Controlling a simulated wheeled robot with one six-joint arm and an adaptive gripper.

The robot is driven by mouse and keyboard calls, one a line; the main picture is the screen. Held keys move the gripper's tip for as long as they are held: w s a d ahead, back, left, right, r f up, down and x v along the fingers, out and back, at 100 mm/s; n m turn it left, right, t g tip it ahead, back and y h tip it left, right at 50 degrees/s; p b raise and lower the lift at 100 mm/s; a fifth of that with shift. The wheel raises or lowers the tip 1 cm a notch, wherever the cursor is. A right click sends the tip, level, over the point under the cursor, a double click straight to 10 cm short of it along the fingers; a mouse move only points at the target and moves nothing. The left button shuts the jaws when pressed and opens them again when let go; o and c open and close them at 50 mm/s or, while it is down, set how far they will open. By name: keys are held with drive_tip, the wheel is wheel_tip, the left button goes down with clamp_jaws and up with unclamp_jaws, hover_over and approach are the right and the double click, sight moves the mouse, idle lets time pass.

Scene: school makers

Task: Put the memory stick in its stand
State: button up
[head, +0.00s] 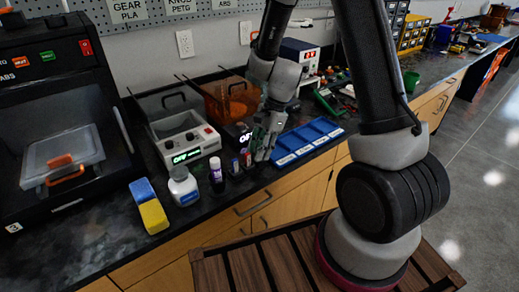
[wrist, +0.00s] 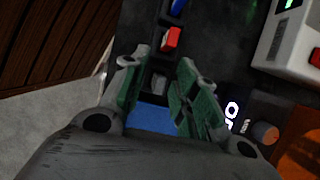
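My gripper (head: 262,150) reaches down over the bench, just left of the blue tray. In the wrist view its green-padded fingers (wrist: 163,62) stand apart with a clear gap, and I see nothing clamped. A small red block-like piece (wrist: 172,38) lies just beyond the fingertips, with a blue piece (wrist: 177,7) farther along the same row. A dark grey piece (wrist: 159,80) shows between the fingers; I cannot tell whether it is the memory stick or part of a stand. In the head view the red piece (head: 246,158) is beside my gripper. The stand is not clearly distinguishable.
The blue compartment tray (head: 318,134) is right of my gripper. A white device (head: 187,145) and orange bin (head: 228,98) are behind.

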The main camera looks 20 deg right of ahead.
drive_tip(key=v, duration=1.2)
drive_tip(key=s+d+r+n+t+h, duration=0.2)
drive_tip(key=s+d+r+n, duration=0.3)
drive_tip(key=s, duration=0.5)
drive_tip(key=s+d+r+n+t+h, duration=0.2)
drive_tip(key=s+d+r+n, duration=0.3)
drive_tip(key=s+r+n, duration=0.4)
drive_tip(key=shift+s+d+r+t, duration=0.2)
drive_tip(key=shift+s+r+t, duration=0.55)
drive_tip(key=shift+t, duration=0.15)
drive_tip(key=shift+a, duration=0.1)
